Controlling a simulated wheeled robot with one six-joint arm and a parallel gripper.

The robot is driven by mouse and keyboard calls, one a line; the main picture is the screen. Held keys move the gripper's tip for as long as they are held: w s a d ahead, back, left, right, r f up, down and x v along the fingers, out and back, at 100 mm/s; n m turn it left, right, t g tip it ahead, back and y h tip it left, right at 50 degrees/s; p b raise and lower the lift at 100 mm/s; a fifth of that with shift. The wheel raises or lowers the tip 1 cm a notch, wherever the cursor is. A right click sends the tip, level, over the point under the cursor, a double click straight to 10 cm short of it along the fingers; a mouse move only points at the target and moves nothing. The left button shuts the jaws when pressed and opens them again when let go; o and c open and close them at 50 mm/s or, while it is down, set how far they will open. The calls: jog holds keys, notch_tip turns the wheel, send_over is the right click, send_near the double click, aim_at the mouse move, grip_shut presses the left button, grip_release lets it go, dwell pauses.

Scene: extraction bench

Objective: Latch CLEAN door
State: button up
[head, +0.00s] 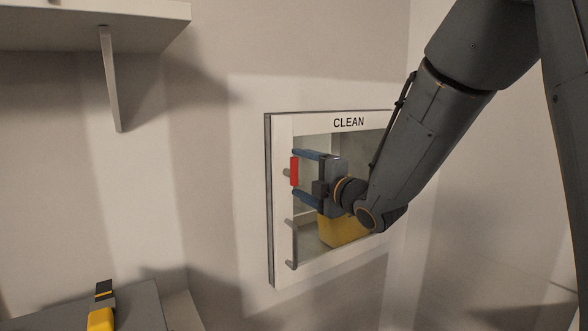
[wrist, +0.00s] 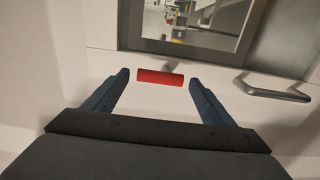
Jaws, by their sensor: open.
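The CLEAN door (head: 349,122) is a white framed panel with a window, set in the wall and lying flush or nearly so with its frame. Its red latch handle (head: 294,171) stands upright on the left side of the door; it also shows in the wrist view (wrist: 160,77). My gripper (head: 299,175) is at the latch, with its blue fingers above and below the red handle. In the wrist view the open fingers (wrist: 160,85) flank the handle with a gap on each side. I cannot tell whether the latch is engaged.
A grey pull handle (head: 293,244) is on the door below the latch; it shows at right in the wrist view (wrist: 276,92). A yellow thing (head: 341,229) shows through the window. A shelf (head: 80,22) hangs upper left. A yellow and black tool (head: 102,308) lies on a grey surface lower left.

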aim_at(296, 172)
jog(key=shift+p+x, duration=0.45)
jog(key=shift+x, duration=1.25)
jog(key=c, duration=1.1)
jog(key=shift+o, duration=0.2)
